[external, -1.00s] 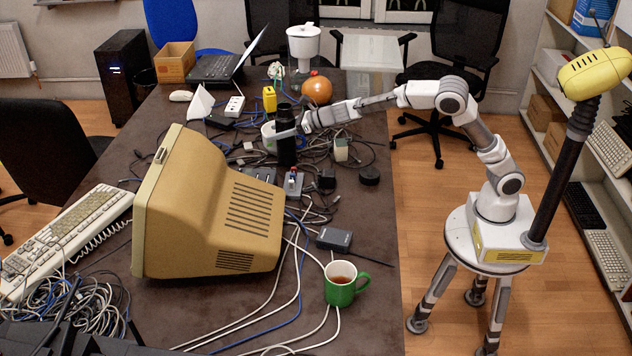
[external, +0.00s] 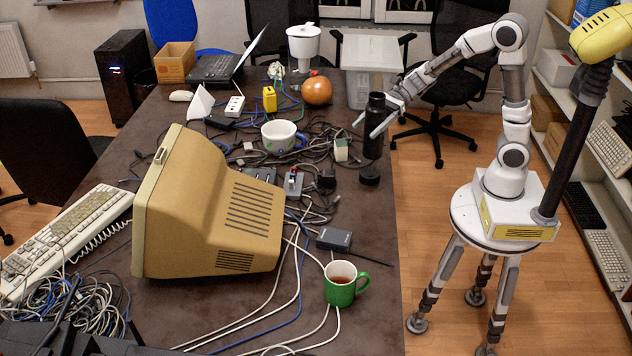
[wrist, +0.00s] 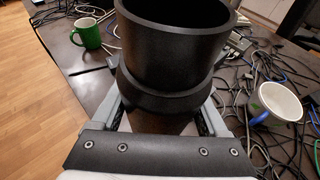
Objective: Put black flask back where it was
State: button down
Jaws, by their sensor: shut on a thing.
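The black flask (external: 374,125) is upright in my gripper (external: 376,131), near the right edge of the dark table (external: 350,220). In the wrist view the flask (wrist: 175,50) stands between both fingers of my gripper (wrist: 165,118), its open rim towards the camera. My gripper is shut on its body. The flask's base is just behind a black round puck (external: 369,175) in the external view. I cannot tell whether the base touches the table.
A white cup with a blue handle (external: 280,136) stands among tangled cables left of the flask; it also shows in the wrist view (wrist: 275,103). A green mug (external: 342,285), an old beige monitor (external: 215,210) and an orange pumpkin-like object (external: 317,91) stand around.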

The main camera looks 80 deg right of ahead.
jog(key=w+a+f+b, duration=0.4)
jog(key=a+f+b, duration=0.1)
jog(key=a+f, duration=0.5)
jog(key=shift+a+f+b, duration=0.25)
jog(key=shift+f+b, duration=0.1)
jog(key=shift+w, duration=0.1)
jog(key=shift+f, duration=0.2)
grip_release()
